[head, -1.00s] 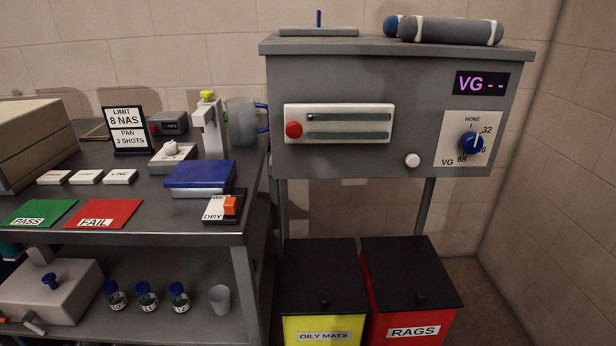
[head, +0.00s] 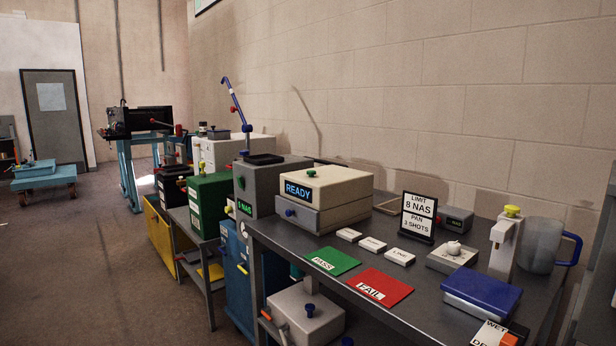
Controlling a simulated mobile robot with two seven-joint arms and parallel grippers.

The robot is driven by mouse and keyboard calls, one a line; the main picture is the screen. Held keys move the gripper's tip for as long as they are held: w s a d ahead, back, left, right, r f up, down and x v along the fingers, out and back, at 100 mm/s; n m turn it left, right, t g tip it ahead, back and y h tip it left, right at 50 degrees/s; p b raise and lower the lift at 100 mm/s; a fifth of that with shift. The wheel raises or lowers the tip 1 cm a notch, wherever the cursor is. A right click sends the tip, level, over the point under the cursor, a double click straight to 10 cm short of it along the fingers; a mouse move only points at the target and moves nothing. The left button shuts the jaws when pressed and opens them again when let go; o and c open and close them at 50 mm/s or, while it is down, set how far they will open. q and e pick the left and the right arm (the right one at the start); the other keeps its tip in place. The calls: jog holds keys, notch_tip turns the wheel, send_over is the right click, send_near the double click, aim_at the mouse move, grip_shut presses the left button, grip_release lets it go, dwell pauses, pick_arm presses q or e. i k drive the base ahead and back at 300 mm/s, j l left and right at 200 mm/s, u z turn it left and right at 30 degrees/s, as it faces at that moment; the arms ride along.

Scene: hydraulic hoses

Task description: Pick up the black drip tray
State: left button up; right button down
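A small flat black tray-like piece (head: 264,159) lies on top of the grey box machine (head: 272,178), left of the middle of the head view. A second small dark piece (head: 218,134) sits farther back on a pale cabinet (head: 240,150). I cannot tell for sure which of these, if either, is the black drip tray. Neither of my grippers is in view.
A dark bench (head: 400,319) fills the lower right, with a READY box (head: 328,190), green PASS mat (head: 332,261), red FAIL mat (head: 372,288), blue-lidded box (head: 482,294) and clear jug (head: 540,245). Open floor (head: 100,270) lies left; a blue cart (head: 44,180) stands far left.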

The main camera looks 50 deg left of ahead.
aim_at(171, 168)
jog(key=u, duration=2.5)
jog(key=i+u, duration=0.3)
jog(key=i, duration=2)
jog(key=i+j+z, duration=0.1)
jog(key=i, duration=0.6)
jog(key=i+j, duration=0.1)
jog(key=i, duration=0.65)
jog(key=i+j, duration=0.1)
jog(key=i, duration=0.6)
jog(key=z, duration=0.05)
